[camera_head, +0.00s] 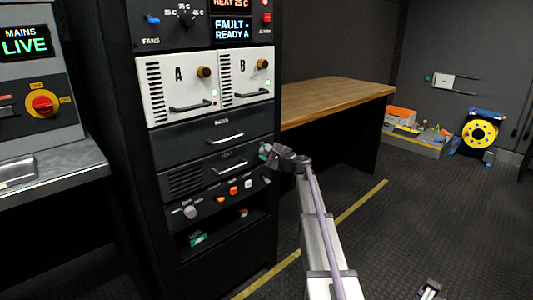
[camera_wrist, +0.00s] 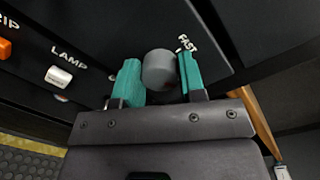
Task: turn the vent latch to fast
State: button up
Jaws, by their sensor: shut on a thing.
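The vent latch shows in the wrist view as a grey rounded knob (camera_wrist: 159,69) on a dark panel, with the white word FAST beside its upper right. My gripper (camera_wrist: 160,82) has its two teal fingers on either side of the knob, shut on it. Which way the latch points cannot be told. In the head view my gripper (camera_head: 267,151) is at the right edge of the rack, by the lower panels, and hides the latch there.
In the wrist view a white LAMP switch (camera_wrist: 59,77) and an orange switch (camera_wrist: 5,48) are left of the latch. The rack has drawer handles (camera_head: 225,138) and a row of switches (camera_head: 234,190).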

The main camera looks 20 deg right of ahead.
jog(key=n, duration=0.6)
jog(key=shift+a, duration=0.1)
jog(key=n+h, duration=0.1)
jog(key=n, duration=0.5)
jog(key=shift+f, duration=0.15)
jog(key=shift+n, duration=0.4)
jog(key=o, duration=0.9)
jog(key=v, duration=1.1)
jog(key=shift+p, duration=0.4)
jog(key=shift+w, duration=0.1)
